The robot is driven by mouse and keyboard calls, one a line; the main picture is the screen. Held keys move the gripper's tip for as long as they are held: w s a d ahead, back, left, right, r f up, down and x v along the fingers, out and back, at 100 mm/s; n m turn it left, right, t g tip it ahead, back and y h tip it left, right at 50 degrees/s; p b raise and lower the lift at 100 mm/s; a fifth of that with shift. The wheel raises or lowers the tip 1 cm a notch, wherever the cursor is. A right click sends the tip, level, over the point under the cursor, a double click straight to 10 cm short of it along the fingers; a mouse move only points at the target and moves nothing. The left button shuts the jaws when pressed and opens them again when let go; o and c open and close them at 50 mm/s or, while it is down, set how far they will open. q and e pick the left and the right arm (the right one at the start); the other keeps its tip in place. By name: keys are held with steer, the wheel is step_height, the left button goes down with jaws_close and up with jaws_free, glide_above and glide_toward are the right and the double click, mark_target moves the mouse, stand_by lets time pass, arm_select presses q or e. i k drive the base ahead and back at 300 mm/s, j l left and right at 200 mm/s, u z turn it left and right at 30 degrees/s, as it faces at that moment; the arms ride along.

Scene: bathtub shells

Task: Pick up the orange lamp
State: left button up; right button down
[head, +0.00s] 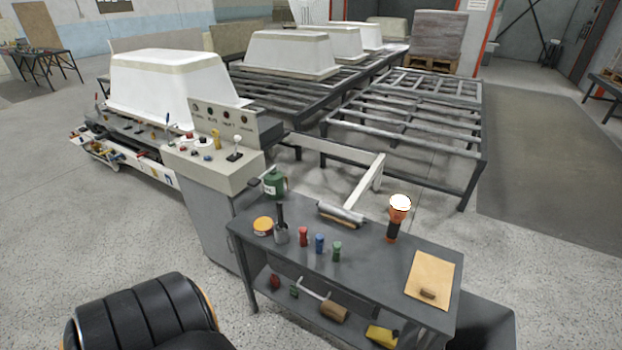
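The orange lamp (393,222) is a flashlight with a dark body, an orange head and a bright white lens on top. It stands upright near the back edge of the grey work table (375,265), right of the middle. Nothing touches it in the head view. Neither of my grippers is in view.
On the table are a paint roller (340,214), a green can (274,184), an orange tin (263,225), small red, blue and green bottles (319,243), and a tan sheet (430,279). A control console (212,160) stands left. A black padded seat (145,315) is in front.

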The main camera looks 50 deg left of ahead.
mark_target(400, 204)
steer(key=u, duration=0.75)
